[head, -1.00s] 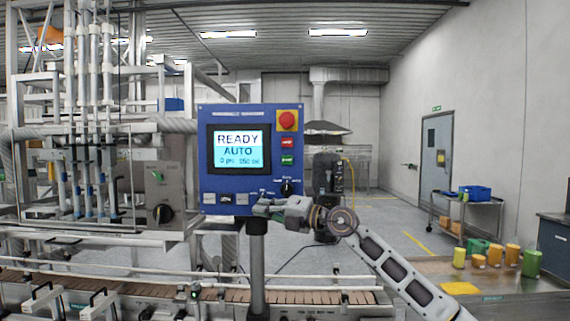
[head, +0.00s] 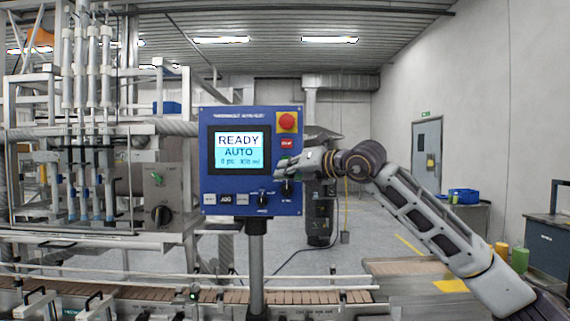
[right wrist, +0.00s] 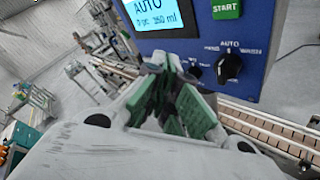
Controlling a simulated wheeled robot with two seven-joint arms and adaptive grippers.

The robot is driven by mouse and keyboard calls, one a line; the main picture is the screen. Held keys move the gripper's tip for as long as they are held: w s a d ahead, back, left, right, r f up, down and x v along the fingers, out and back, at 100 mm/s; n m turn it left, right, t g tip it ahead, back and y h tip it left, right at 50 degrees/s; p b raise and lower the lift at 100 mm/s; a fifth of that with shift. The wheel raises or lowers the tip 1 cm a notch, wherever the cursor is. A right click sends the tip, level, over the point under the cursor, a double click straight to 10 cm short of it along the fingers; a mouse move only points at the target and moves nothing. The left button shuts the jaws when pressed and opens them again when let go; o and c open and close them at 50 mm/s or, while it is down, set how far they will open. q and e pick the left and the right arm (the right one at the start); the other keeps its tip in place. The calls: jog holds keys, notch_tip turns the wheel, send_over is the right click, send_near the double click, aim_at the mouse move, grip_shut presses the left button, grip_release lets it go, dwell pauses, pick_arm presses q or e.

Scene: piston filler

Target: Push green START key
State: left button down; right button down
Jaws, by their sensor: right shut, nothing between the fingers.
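The green START key (right wrist: 226,8) is on the blue control panel (head: 219,111), at the top edge of the right wrist view. In the head view the key is mostly hidden behind my right gripper. My right gripper (head: 281,168) is in front of the panel's right side, below the red key (head: 287,143). In the right wrist view the fingers (right wrist: 172,68) are closed and empty, below and left of the START key. I cannot tell whether they touch the panel. The left gripper is not in view.
The panel carries a lit screen (head: 239,147) reading READY AUTO, a red emergency knob (head: 287,121) and a black selector (right wrist: 230,66) below the START key. A conveyor (head: 330,297) runs below the panel. Filling machinery (head: 90,150) stands to the left.

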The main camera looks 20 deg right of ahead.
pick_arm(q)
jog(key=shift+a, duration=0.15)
pick_arm(e)
jog(key=shift+s+d+r, duration=0.25)
jog(key=shift+d+r, duration=0.15)
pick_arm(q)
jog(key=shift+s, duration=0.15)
pick_arm(e)
jog(key=shift+w, duration=0.15)
